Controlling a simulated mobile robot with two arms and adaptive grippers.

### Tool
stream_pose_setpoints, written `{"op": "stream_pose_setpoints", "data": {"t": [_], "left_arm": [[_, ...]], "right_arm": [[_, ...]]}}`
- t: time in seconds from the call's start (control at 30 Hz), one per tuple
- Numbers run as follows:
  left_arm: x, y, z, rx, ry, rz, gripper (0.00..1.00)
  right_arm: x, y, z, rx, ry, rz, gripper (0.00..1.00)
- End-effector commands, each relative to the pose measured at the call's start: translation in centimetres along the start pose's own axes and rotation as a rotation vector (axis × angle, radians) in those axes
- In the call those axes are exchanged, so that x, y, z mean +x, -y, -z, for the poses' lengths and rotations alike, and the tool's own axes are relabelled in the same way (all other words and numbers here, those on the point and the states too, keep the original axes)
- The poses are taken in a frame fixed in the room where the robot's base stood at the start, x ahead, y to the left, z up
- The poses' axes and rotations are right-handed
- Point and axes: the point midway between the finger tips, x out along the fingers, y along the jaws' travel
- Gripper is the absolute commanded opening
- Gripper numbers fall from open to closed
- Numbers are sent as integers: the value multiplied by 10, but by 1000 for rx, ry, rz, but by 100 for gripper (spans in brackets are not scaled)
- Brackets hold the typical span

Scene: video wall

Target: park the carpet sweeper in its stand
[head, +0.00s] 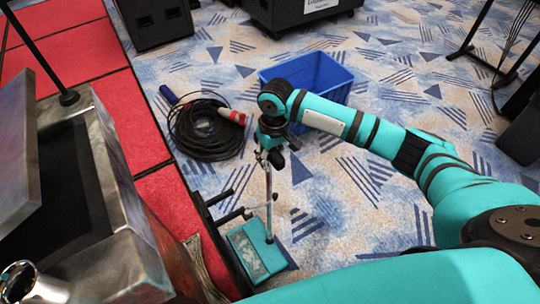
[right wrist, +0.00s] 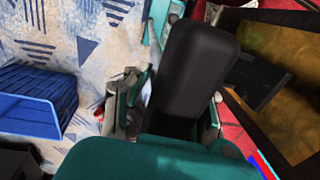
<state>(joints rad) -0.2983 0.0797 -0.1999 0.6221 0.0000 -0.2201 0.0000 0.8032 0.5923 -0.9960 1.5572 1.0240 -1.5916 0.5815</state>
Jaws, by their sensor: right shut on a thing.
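The carpet sweeper has a flat teal head (head: 256,252) on the carpet beside the red platform's edge. Its thin metal pole (head: 269,200) rises nearly upright to my right gripper (head: 270,150). In the right wrist view, my right gripper (right wrist: 168,108) is shut on the sweeper's upper end, where a thick black piece (right wrist: 195,70) shows between the fingers. Dark prongs (head: 232,215), which look like part of the stand, stick out just left of the pole; I cannot tell whether they touch it. My left gripper is not in view.
A blue bin (head: 322,72) stands behind my right forearm. A coiled black cable (head: 205,130) lies left of the gripper. Black stand legs (head: 480,55) are at the upper right. Patterned carpet right of the sweeper is clear.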

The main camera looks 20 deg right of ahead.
Motion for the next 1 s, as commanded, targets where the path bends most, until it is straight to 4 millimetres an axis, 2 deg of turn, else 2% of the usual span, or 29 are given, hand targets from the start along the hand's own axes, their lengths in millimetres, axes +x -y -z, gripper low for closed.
{"op": "stream_pose_setpoints", "data": {"t": [0.07, 0.1, 0.27, 0.57, 0.67, 1.0], "left_arm": [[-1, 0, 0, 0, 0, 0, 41], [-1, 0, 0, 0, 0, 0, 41], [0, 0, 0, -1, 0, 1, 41], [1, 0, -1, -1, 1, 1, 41], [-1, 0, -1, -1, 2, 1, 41], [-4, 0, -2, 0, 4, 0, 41]], "right_arm": [[-2, 1, 2, 0, -6, 4, 0], [1, 0, 0, 1, 0, 0, 22], [1, 0, 0, 1, 0, 0, 43], [0, 0, 0, 0, -1, 0, 44], [-9, 0, 1, 0, -2, -1, 44], [-77, 0, 1, -1, -4, 1, 44]]}}
